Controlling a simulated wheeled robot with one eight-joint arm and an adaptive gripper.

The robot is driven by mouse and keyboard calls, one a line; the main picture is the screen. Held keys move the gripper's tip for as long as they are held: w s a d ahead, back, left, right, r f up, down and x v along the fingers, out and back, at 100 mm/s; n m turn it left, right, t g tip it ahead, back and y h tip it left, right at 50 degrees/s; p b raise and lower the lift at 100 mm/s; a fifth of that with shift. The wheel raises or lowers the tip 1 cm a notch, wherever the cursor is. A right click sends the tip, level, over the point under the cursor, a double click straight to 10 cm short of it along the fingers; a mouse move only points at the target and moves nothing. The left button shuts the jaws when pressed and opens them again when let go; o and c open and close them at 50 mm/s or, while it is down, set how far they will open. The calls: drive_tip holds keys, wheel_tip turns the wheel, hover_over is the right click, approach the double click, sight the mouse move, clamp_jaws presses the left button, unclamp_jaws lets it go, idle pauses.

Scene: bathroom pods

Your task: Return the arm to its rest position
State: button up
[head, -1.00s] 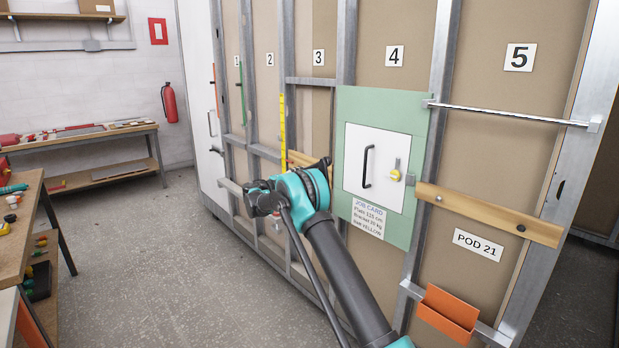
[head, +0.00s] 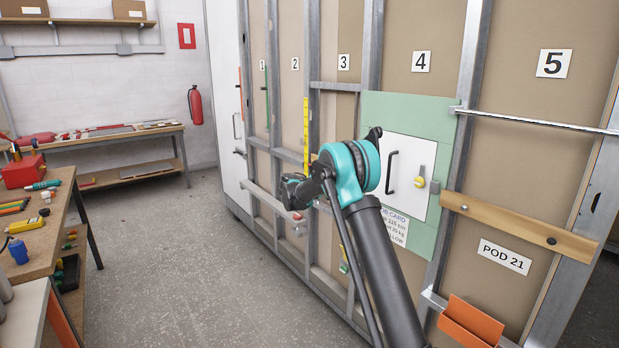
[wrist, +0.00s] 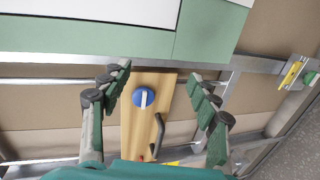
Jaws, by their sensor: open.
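My arm reaches up from the lower right of the head view, its teal joint in front of the pod wall, partly covering the job card (head: 393,226). My gripper's fingers are hard to make out there. In the wrist view my gripper (wrist: 159,73) is open, with its two green and dark fingers spread apart and nothing held. A wooden board (wrist: 138,108) shows between the fingers. It carries a blue round knob (wrist: 143,97) with a white bar and a dark handle (wrist: 158,133). I cannot tell the gap between board and fingers.
The green panel (head: 440,112) holds a white door (head: 411,175) with a dark handle and yellow latch. A wooden rail (head: 525,222) and orange bin (head: 471,322) are at right. A workbench (head: 45,235) with tools stands left. The floor (head: 180,270) between is open.

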drive_tip(key=s+d+f+m+g+y, duration=0.1)
drive_tip(key=s+d+f+g+y, duration=0.3)
drive_tip(key=s, duration=0.9)
drive_tip(key=s+d+r+m+t+y, duration=0.1)
drive_tip(key=s+d+m+y, duration=0.1)
drive_tip(key=s+d, duration=0.8)
drive_tip(key=s+a+f+m+y, duration=0.1)
drive_tip(key=s+a+f+y, duration=0.1)
drive_tip(key=s, duration=0.9)
drive_tip(key=s+a+f+m+y, duration=0.1)
drive_tip(key=s+f, duration=0.4)
drive_tip(key=s, duration=0.6)
drive_tip(key=s+a+f+m+g+y, duration=0.1)
drive_tip(key=s+a+f+y, duration=0.2)
drive_tip(key=s, duration=0.9)
drive_tip(key=shift+a+f, duration=0.7)
drive_tip(key=shift+a, duration=0.3)
